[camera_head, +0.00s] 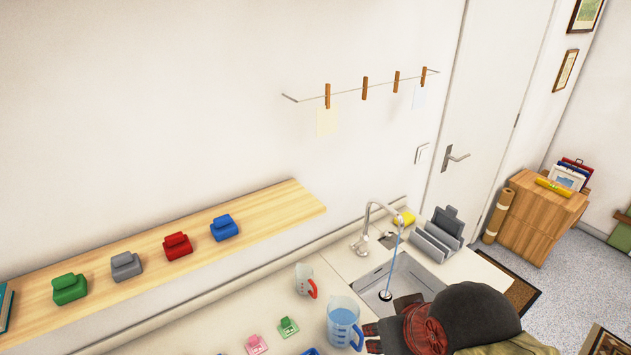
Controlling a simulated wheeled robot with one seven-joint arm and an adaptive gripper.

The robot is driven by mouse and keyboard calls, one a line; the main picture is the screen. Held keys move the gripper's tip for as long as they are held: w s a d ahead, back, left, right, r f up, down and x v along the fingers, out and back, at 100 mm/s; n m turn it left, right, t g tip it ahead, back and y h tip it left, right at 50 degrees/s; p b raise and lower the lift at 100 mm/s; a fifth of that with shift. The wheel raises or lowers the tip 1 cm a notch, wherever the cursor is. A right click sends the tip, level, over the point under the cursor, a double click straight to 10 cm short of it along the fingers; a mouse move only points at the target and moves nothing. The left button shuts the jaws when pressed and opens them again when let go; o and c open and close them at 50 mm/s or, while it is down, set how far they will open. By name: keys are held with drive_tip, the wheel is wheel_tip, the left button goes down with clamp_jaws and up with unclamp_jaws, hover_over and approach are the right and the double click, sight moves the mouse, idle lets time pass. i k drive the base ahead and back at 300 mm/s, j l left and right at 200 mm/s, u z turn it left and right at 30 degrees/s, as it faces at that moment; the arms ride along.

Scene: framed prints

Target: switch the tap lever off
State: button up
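The chrome tap (369,222) stands at the back edge of the sink, and its spout arches to the right. A thin blue stream of water (393,262) runs from the spout down to the drain. The lever is too small to make out clearly at the tap's base. The sink basin (410,283) is set into the pale counter. My gripper (378,337) is low in the head view, in front of the sink and beside a blue measuring jug, well apart from the tap. My own arm hides much of it, so its opening cannot be judged.
The blue measuring jug (343,324) and a red-handled jug (305,280) stand left of the sink. A grey rack (437,238) and a yellow sponge (404,218) are behind it. A wooden shelf (272,210) carries several coloured blocks. Pegs hang on a line above.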

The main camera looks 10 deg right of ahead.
sight(353, 246)
drive_tip(key=i+l+u, duration=0.1)
drive_tip(key=l+u, duration=0.3)
drive_tip(key=l, duration=0.25)
drive_tip(key=l+u, duration=0.35)
drive_tip(key=l, duration=0.25)
drive_tip(key=k+l+u, duration=0.1)
drive_tip(key=l+u, duration=0.3)
drive_tip(key=l, duration=0.25)
